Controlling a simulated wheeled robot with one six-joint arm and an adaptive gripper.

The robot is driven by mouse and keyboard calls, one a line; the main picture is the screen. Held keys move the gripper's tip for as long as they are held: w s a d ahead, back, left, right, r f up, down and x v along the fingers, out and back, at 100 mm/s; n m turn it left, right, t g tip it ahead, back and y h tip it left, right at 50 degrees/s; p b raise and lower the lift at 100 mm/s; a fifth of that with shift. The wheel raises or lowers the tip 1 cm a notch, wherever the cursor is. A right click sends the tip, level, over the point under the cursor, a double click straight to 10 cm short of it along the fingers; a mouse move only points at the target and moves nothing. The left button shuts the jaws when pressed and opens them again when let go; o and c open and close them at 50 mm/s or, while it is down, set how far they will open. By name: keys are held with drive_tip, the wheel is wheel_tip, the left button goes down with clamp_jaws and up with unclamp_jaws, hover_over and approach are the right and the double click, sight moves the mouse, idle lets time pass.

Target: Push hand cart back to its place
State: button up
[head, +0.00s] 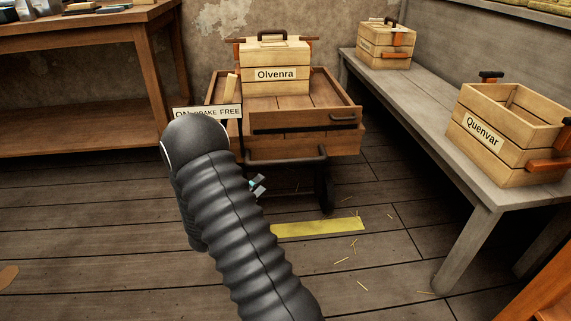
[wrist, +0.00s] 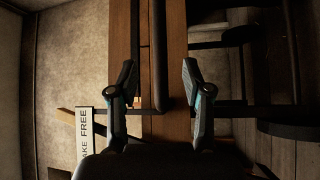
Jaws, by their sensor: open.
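The hand cart (head: 330,98) is wooden with dark wheels and stands behind a yellow floor strip (head: 318,227). A box labelled "Olvenra" (head: 275,80) sits on it. A dark push bar (head: 292,162) crosses its near side. A sign with "BRAKE FREE" (head: 222,112) and a pale wooden lever (head: 231,86) are at its left; the sign is partly hidden by my arm. My gripper (head: 258,186) is low at the cart's near side, mostly hidden by my arm. In the wrist view my gripper (wrist: 159,72) is open, with the dark bar (wrist: 160,50) showing between its fingers; contact cannot be told.
A grey bench (head: 430,130) runs along the right, with a "Quenvar" crate (head: 515,135) and another box (head: 385,45) on it. A wooden workbench (head: 80,85) stands at the left.

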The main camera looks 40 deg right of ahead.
sight(286, 162)
drive_tip(key=b+x, duration=0.1)
drive_tip(key=x, duration=1.2)
drive_tip(key=shift+w+d+r, duration=0.1)
drive_tip(key=shift+d, duration=0.15)
clamp_jaws()
